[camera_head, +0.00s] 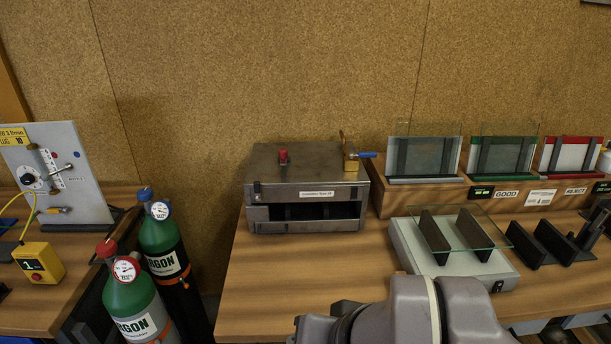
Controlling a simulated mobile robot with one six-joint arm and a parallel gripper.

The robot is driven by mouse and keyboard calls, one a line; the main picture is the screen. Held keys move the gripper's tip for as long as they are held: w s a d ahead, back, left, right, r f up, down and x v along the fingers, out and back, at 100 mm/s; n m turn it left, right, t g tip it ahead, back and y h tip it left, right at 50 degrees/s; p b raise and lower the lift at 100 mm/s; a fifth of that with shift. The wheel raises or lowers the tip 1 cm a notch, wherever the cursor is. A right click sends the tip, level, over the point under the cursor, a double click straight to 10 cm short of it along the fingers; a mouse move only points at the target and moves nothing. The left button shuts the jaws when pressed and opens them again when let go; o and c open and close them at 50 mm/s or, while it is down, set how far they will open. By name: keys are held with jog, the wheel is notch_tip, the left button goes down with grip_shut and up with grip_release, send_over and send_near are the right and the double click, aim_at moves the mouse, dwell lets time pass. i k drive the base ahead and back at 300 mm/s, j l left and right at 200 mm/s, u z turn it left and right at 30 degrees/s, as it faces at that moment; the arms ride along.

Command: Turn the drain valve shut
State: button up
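Two valve-like fittings show, and I cannot tell by label which is the drain valve. One is a brass fitting (349,158) with a blue lever (366,155) at the right rear of the grey metal box (305,180); the lever points right, roughly level. The other is a small fitting with an orange-yellow handle (57,210) low on the upright grey panel (70,170) at the far left. My arm shows at the bottom centre, in front of the bench and well short of both fittings. My gripper is out of view.
A red knob (283,156) sits on the box. Glass rests on dark supports on a white stand (455,258); racks marked GOOD and REJECT (575,190) stand behind. Argon cylinders (130,300) fill the gap between benches. The wooden bench (290,270) is clear before the box.

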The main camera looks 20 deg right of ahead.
aim_at(257, 185)
jog(key=i+j+z, duration=0.2)
jog(key=j, duration=0.6)
jog(key=i+j+z, duration=0.1)
jog(key=j+z, duration=0.15)
jog(key=j, duration=0.55)
jog(key=j+z, duration=0.2)
jog(key=j, duration=0.6)
jog(key=i+l+u, duration=0.1)
jog(key=i+l, duration=0.2)
jog(key=i, duration=0.25)
